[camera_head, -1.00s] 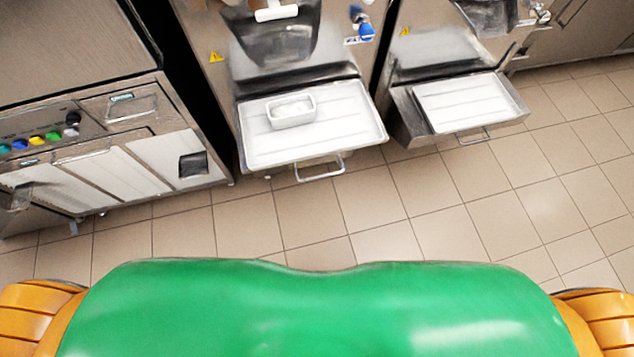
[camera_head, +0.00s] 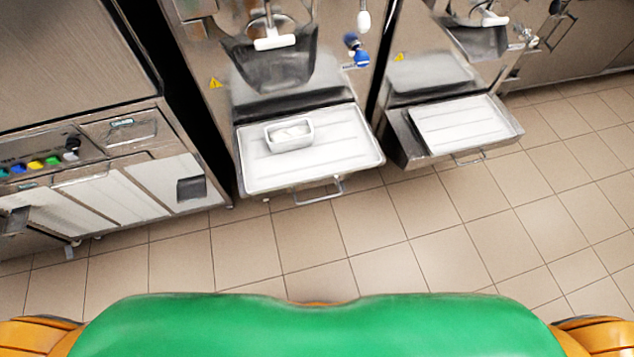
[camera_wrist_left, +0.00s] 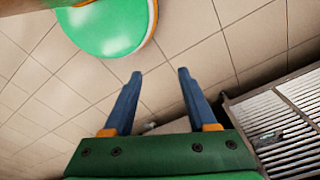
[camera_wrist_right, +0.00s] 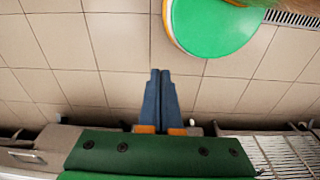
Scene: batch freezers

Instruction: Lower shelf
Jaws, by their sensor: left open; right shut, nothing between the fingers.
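A white-topped shelf (camera_head: 350,163) juts out at the front of the middle freezer, with a small white rectangular container (camera_head: 289,133) on it. A second white-topped shelf (camera_head: 463,126) juts out from the freezer to its right, and it is empty. My left gripper (camera_wrist_left: 160,76) is open and empty in the left wrist view, over tiled floor. My right gripper (camera_wrist_right: 161,74) is shut with nothing between its fingers in the right wrist view, also over floor. Neither gripper shows in the head view.
A machine with coloured knobs (camera_head: 38,163) stands at the left. A metal handle (camera_head: 318,192) sticks out below the middle shelf. Tiled floor (camera_head: 400,235) is clear before the machines. Slatted panels show near the left gripper (camera_wrist_left: 285,125) and the right gripper (camera_wrist_right: 285,155).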

